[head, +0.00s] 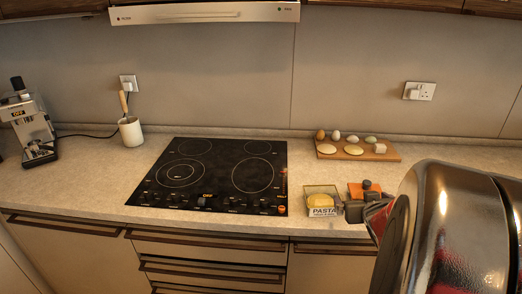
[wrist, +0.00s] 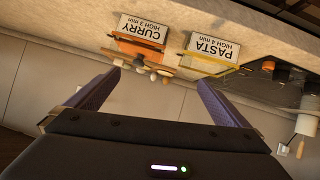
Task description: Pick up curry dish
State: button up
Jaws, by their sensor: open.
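The curry dish (wrist: 140,34) is a small container with orange contents and a white label reading "CURRY HIGH 3 min". It shows upside down at the top of the wrist view, on the counter's front part. In the head view its orange part (head: 356,189) shows right of the pasta dish, with dark blocky shapes covering its front. My gripper (wrist: 158,82) is open and empty, its two dark purple fingers spread wide. The curry dish lies beyond the fingertips, apart from them and towards the left finger in the wrist view.
The pasta dish (head: 321,203) stands close beside the curry dish. Behind them is a wooden board (head: 358,151) with eggs and flat pale pieces. A black cooktop (head: 213,175) lies left. A large shiny metal body (head: 450,230) fills the right foreground; I cannot tell what it is.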

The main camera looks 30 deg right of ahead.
jog(key=s+d+f+m+t, duration=0.1)
jog(key=s+d+f, duration=0.3)
jog(key=s+d, duration=0.1)
jog(key=shift+d+t, duration=0.2)
jog(key=shift+t, duration=0.2)
jog(key=shift+w+f, duration=0.1)
jog(key=shift+x, duration=4.2)
jog(key=shift+f, duration=0.15)
jog(key=shift+a+f+x, duration=0.1)
jog(key=shift+a+x, duration=0.05)
jog(key=shift+x, duration=0.85)
jog(key=shift+a+f+x, duration=0.1)
jog(key=shift+a+x, duration=0.1)
jog(key=shift+x, duration=0.75)
jog(key=shift+w+d+f, duration=0.25)
jog(key=shift+w+d, duration=0.1)
jog(key=shift+w, duration=0.2)
